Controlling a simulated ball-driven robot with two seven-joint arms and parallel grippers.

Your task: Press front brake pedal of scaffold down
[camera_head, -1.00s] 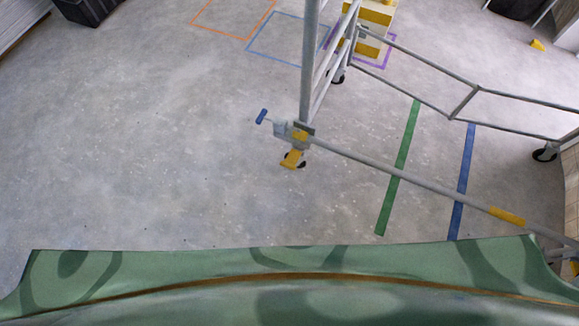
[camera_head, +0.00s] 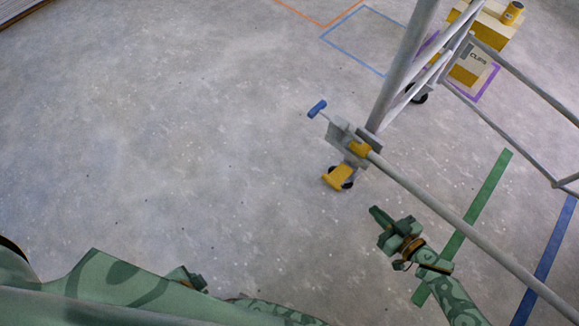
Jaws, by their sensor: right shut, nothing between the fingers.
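The scaffold (camera_head: 400,75) stands right of centre on grey concrete. Its front brake pedal (camera_head: 337,178) is a yellow tab at the near caster, sticking out toward the lower left. I cannot tell whether it is up or pressed. The dark caster wheel (camera_head: 347,181) is partly hidden behind the pedal. My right gripper (camera_head: 376,214) is shut and empty. It appears below and right of the pedal, apart from it, with its fingers pointing up and left. Part of what looks like my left gripper (camera_head: 188,277) shows at the bottom left; its fingers are not clear.
A long grey rail (camera_head: 450,213) runs from the scaffold post to the lower right, beside my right gripper. A blue-handled crank (camera_head: 317,108) sticks out left of the post. Yellow-and-white blocks (camera_head: 487,40) stand behind. Green tape (camera_head: 480,200) marks the floor. The left floor is clear.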

